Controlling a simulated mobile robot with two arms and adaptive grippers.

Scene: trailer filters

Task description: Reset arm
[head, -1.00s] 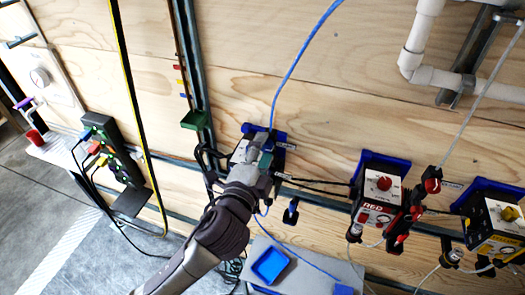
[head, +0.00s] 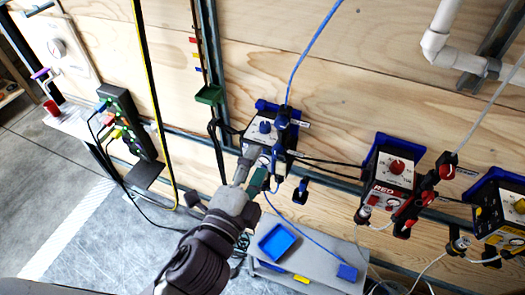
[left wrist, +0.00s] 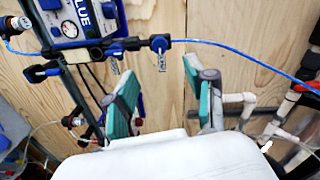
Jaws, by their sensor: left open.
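My left gripper (head: 252,183) is open, just below and in front of the blue-trimmed control box (head: 262,127) on the plywood wall. The box's blue knob shows clear of the fingers. In the left wrist view the two teal-padded fingers (left wrist: 163,98) are spread apart with nothing between them. The box marked BLUE (left wrist: 75,18) is at the upper left there, with a blue valve (left wrist: 160,44) and blue hose (left wrist: 235,52) running right. My right gripper is not in view.
A red box (head: 390,175) and a yellow box (head: 505,205) are mounted to the right. A blue tray (head: 277,242) sits on a grey shelf below. A black socket strip (head: 128,122) hangs at left, beside a yellow cable (head: 148,95). Grey floor is open at lower left.

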